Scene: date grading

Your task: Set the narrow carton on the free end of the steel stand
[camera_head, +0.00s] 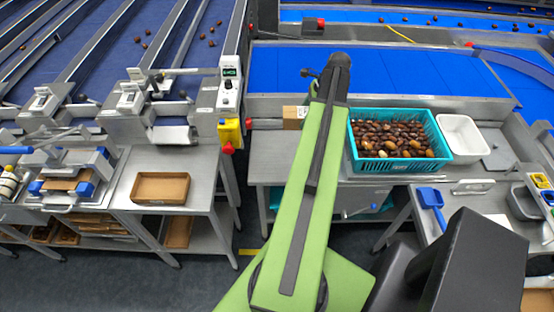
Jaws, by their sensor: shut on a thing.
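The narrow carton (292,118) is a small brown cardboard box with a pale patch at its right. It shows just left of my green arm, at the back of the steel stand (270,168), and its right part is hidden behind the arm. My gripper is shut on the carton, though its jaws are mostly hidden by my arm. I cannot tell whether the carton touches the stand. The stand's left end, in front of the carton, is bare.
A teal crate (351,150) full of dates stands on the stand right of my arm, with a white tub (460,136) beyond it. A blue conveyor (280,72) runs behind. A separate bench at left holds a brown tray (160,201); a gap divides it from the stand.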

